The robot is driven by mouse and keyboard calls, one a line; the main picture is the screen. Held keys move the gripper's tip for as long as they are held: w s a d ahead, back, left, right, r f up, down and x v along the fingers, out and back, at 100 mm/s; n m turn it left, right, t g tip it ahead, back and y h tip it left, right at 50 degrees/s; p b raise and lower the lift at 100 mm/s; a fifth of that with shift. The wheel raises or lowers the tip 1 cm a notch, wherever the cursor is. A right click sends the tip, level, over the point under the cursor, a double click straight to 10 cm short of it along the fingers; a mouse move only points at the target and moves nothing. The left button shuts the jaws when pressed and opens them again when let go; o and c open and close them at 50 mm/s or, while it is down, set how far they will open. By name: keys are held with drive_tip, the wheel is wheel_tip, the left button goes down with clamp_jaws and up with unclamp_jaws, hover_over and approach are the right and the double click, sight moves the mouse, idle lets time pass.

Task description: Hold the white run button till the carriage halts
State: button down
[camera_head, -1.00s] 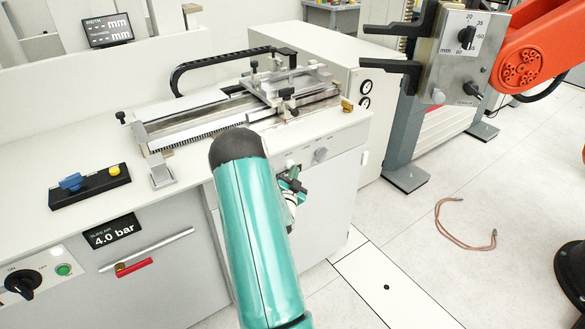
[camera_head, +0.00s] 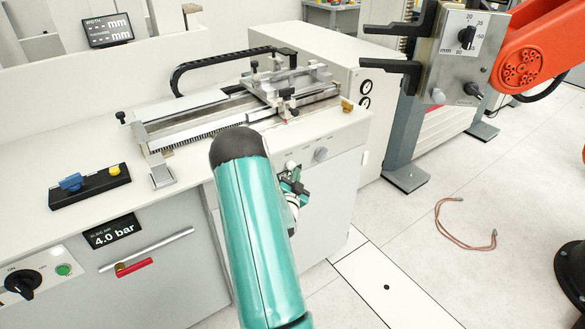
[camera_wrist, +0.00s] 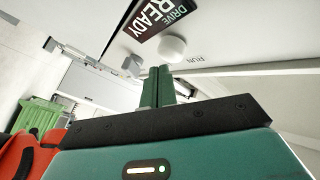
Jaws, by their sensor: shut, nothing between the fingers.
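The white run button (camera_wrist: 173,48) is a round cap beside the RUN lettering in the wrist view. It also shows on the cabinet front in the head view (camera_head: 291,165). My gripper (camera_wrist: 160,70) has its green fingers together and empty, with the tips just below the button in the picture. A narrow gap seems to show between them, but contact cannot be told for certain. In the head view my gripper (camera_head: 294,181) is partly hidden behind my arm. The carriage (camera_head: 290,84) sits toward the right end of the slide rail (camera_head: 205,122) on the bench.
A grey knob (camera_head: 321,154) is right of the button. A DRIVE READY sign (camera_wrist: 158,18) is beside the button. A blue-and-yellow control box (camera_head: 90,186) lies on the bench at left. A grey-and-red machine stands at right, and a copper-coloured cable (camera_head: 462,235) lies on the floor.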

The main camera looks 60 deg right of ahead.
drive_tip(key=shift+s+a, duration=0.1)
drive_tip(key=shift+s, duration=0.15)
drive_tip(key=s, duration=0.1)
drive_tip(key=s+a, duration=0.1)
drive_tip(key=s, duration=0.1)
drive_tip(key=s+a, duration=0.1)
drive_tip(key=shift+s+a, duration=0.15)
drive_tip(key=shift+s, duration=0.1)
idle(0.9)
